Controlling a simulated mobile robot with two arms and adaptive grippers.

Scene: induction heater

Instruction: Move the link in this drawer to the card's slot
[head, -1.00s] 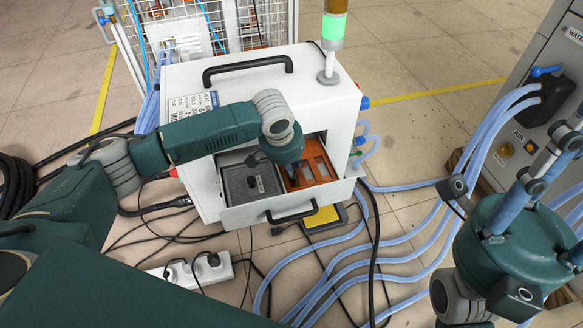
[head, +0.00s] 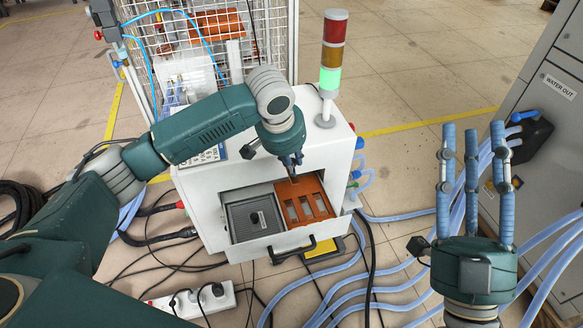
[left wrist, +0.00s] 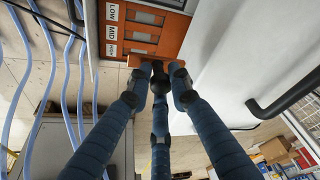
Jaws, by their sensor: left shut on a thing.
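The white heater's drawer (head: 285,240) is open. On its right side lies an orange panel (head: 321,191) with several slots. In the left wrist view this panel (left wrist: 170,31) shows the labels LOW and MID beside slots. My left gripper (head: 290,166) is over the back of the orange panel, fingers down. Its fingertips (left wrist: 158,72) are closed together on a small dark piece, seemingly the link, mostly hidden by the fingers. A printed card (head: 212,155) on the heater's top is partly covered by my left arm. My right gripper (head: 475,150) is open and empty, fingers up, far right of the drawer.
A grey box with a black knob (head: 253,218) fills the drawer's left side. A signal tower (head: 332,65) with its green lamp lit stands on the heater's top. A wire cage (head: 215,45) is behind. Blue hoses (head: 385,275) and a power strip (head: 195,299) are on the floor.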

